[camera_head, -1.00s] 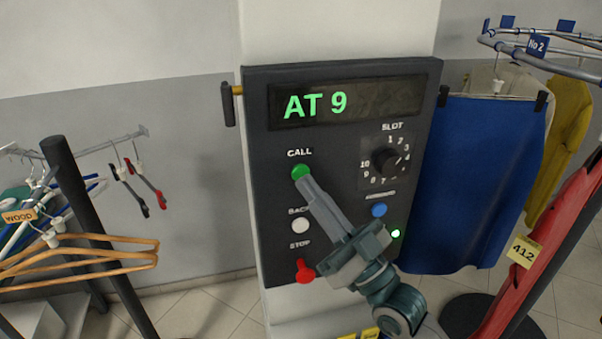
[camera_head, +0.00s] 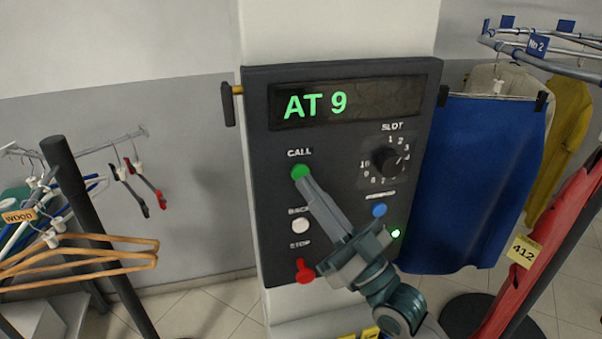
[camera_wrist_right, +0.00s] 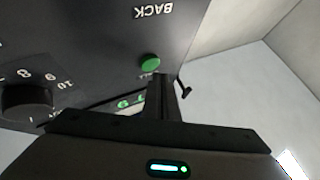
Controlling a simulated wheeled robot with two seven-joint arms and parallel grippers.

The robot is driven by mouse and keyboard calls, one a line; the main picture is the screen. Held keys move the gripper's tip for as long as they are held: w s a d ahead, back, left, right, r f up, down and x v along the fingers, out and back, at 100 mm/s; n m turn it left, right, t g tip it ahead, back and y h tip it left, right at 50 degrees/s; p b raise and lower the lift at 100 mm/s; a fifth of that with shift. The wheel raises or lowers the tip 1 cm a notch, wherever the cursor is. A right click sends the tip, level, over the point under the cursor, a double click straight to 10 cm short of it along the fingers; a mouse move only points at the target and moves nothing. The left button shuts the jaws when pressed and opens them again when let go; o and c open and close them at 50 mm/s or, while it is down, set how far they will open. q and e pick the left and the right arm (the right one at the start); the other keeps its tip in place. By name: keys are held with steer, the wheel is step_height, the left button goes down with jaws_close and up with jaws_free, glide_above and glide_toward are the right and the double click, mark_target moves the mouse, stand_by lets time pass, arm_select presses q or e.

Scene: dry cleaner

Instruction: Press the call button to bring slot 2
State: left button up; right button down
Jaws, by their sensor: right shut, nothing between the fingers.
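The dark control panel (camera_head: 340,235) has a lit display (camera_head: 316,104) reading "AT 9". The green CALL button (camera_head: 300,172) is at the panel's left, and it also shows in the right wrist view (camera_wrist_right: 150,62). The SLOT dial (camera_head: 387,162) is at the upper right, turned toward the right-hand numbers; its exact setting is hard to read. My right gripper (camera_head: 305,182) is shut and empty, its fingertips at the lower edge of the CALL button. I cannot tell whether they touch it. My left gripper is not in view.
Below CALL are a white BACK button (camera_head: 300,226) and a red STOP control (camera_head: 305,271); a blue button (camera_head: 379,210) is to the right. A hanger rack (camera_head: 75,190) stands left. A blue skirt (camera_head: 470,180) and "No 2" rail tag (camera_head: 538,47) are right.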

steer(key=shift+w+a, duration=0.25)
steer(key=shift+w, duration=0.55)
stand_by(1.0)
steer(key=shift+s, duration=0.2)
steer(key=shift+s+d, duration=0.25)
steer(key=shift+s, duration=0.35)
stand_by(0.4)
steer(key=s, duration=0.1)
steer(key=s+d+p, duration=0.1)
steer(key=s, duration=0.1)
steer(key=s+p, duration=0.1)
steer(key=shift+s+d, duration=0.3)
steer(key=shift+s, duration=0.1)
stand_by(0.4)
